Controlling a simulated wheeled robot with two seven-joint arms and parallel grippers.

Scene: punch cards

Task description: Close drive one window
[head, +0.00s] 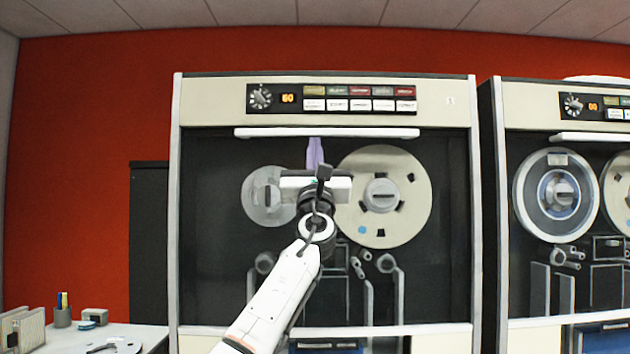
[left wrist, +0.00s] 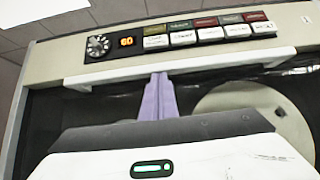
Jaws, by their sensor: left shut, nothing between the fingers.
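Drive one is the large tape cabinet (head: 458,112) in the middle of the head view, with a small "1" label at its upper right. A long white bar (head: 360,132) runs across the top of its dark window area, under the control panel; it also shows in the left wrist view (left wrist: 225,62). My left gripper (head: 314,142) has purple fingers, shut and empty, pointing up. Its tips (left wrist: 159,78) are at the bar's lower edge, left of its middle; I cannot tell whether they touch. The clear pane itself is hard to make out. My right gripper is not in view.
Two tape reels (head: 410,207) sit behind my left arm, the left one partly covered. The control panel (head: 335,98) is above the bar. A second drive (head: 525,100) stands close at the right. A white desk (head: 145,335) with small items is at lower left.

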